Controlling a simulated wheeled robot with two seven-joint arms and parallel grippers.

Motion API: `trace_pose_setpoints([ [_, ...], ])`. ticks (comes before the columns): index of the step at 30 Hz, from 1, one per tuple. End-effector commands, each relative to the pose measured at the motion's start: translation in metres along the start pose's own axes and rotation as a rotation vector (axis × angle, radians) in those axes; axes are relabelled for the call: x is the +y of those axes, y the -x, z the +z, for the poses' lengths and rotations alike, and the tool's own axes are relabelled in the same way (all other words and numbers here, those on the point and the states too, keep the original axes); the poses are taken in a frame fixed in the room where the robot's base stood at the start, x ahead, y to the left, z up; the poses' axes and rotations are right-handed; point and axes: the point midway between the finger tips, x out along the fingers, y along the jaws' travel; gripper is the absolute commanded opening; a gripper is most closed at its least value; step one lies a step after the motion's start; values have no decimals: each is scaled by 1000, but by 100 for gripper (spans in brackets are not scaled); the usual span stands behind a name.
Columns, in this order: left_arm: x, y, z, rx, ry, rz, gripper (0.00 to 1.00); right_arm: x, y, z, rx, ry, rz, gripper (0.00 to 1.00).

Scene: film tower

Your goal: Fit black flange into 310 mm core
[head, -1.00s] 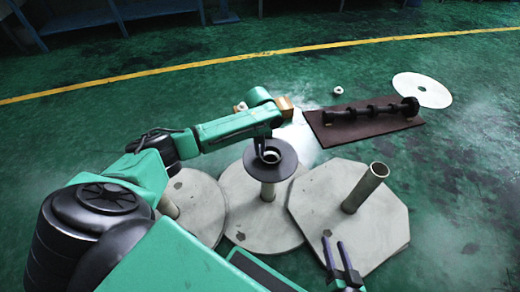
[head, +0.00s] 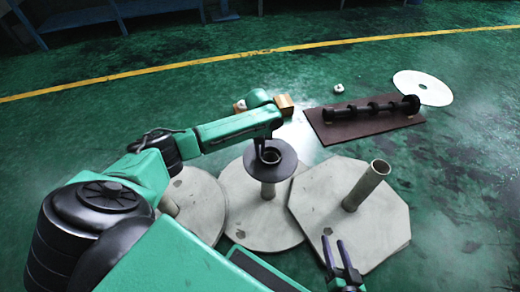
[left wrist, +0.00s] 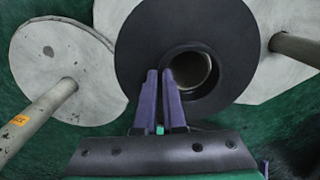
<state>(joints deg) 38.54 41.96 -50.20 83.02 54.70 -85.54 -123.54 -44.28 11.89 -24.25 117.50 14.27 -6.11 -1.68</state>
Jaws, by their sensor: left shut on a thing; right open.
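The black flange (head: 286,167) is a wide disc with a raised collar around its hole. It lies roughly level over the upright core (head: 268,190) of the middle round stand. In the left wrist view the flange (left wrist: 140,45) shows a pale tube rim inside its hole, so it appears lined up over the core. How deep it sits is unclear. My left gripper (head: 261,150) is shut on the flange's collar; its purple fingers (left wrist: 166,100) show at the hole's edge. My right gripper (head: 340,258) is open and empty, low by the right stand.
An octagonal stand with a bare tube (head: 366,187) is to the right. A left round stand (head: 196,202) is partly behind my arm; its tube (left wrist: 38,118) has an orange label. A brown board (head: 350,139) with a black shaft and a white disc (head: 422,86) lie beyond.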

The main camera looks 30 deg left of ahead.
Motion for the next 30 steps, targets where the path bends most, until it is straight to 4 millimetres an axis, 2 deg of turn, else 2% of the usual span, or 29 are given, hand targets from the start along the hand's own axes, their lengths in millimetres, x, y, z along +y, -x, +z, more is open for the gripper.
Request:
trace_pose_setpoints([
  [11, 0, -8, 0, 0, -1, 0, 0, 2, -2, 4, 0, 0, 0, 50],
  [14, 0, -8, 0, 0, -1, 0, 34, 2, -1, 3, 0, 0, 0, 50],
  [15, 0, -8, 0, 0, -1, 0, 42, 2, -1, 3, 0, 0, 0, 50],
  [28, 0, -10, -2, 4, -1, 2, 42, 2, -2, 4, -2, 1, 0, 50],
  [30, 0, -3, -1, 3, -1, 1, 42, 0, 0, 1, -11, 2, 0, 50],
])
